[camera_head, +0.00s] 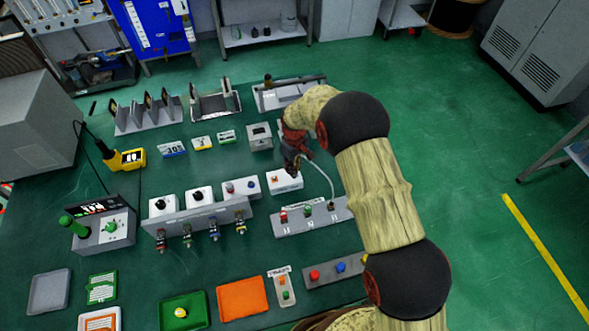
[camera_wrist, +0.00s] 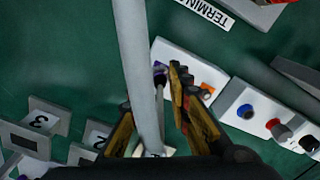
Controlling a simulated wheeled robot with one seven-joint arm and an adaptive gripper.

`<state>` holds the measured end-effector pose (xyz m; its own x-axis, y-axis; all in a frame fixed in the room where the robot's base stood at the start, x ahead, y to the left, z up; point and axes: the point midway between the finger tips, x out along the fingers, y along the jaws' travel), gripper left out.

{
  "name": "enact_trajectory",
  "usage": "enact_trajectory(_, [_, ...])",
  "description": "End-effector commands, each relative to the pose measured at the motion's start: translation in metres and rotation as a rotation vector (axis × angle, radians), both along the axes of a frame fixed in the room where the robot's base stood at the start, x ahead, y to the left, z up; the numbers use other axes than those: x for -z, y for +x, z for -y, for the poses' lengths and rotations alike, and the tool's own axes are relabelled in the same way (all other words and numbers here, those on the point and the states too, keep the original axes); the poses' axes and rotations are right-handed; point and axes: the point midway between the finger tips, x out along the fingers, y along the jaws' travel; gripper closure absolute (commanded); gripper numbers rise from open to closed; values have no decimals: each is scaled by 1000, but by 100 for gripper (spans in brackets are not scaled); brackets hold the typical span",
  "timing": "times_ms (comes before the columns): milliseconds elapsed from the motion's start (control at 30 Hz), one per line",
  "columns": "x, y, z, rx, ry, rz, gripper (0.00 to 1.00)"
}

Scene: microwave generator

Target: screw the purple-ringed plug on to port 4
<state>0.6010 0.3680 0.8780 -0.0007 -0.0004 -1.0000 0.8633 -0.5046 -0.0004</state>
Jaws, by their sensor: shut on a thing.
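My gripper (camera_head: 294,155) is low over the bench, above the back of a white box with an orange mark (camera_head: 285,184). It is shut on the plug, whose body is mostly hidden by the fingers. A pale cable (camera_wrist: 138,50) runs from the gripper; in the head view it arcs down to a grey panel (camera_head: 290,226). In the wrist view the fingers (camera_wrist: 160,105) stand either side of the cable. A dark purple spot (camera_wrist: 160,74) shows beyond them, against the white box; I cannot tell whether it is the plug's ring or the box's port. No port number 4 is readable.
Several connectors hang along a grey rail (camera_head: 205,216) to the left. A box with blue and red knobs (camera_wrist: 262,118) is close beside the fingers. My arm hides the bench's right side.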

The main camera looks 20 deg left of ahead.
Motion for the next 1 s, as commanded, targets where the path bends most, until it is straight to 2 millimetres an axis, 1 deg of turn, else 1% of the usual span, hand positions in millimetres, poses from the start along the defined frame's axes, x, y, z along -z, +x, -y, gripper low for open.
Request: enact_trajectory(1000, [-1,1,-1,-951,2,4,100])
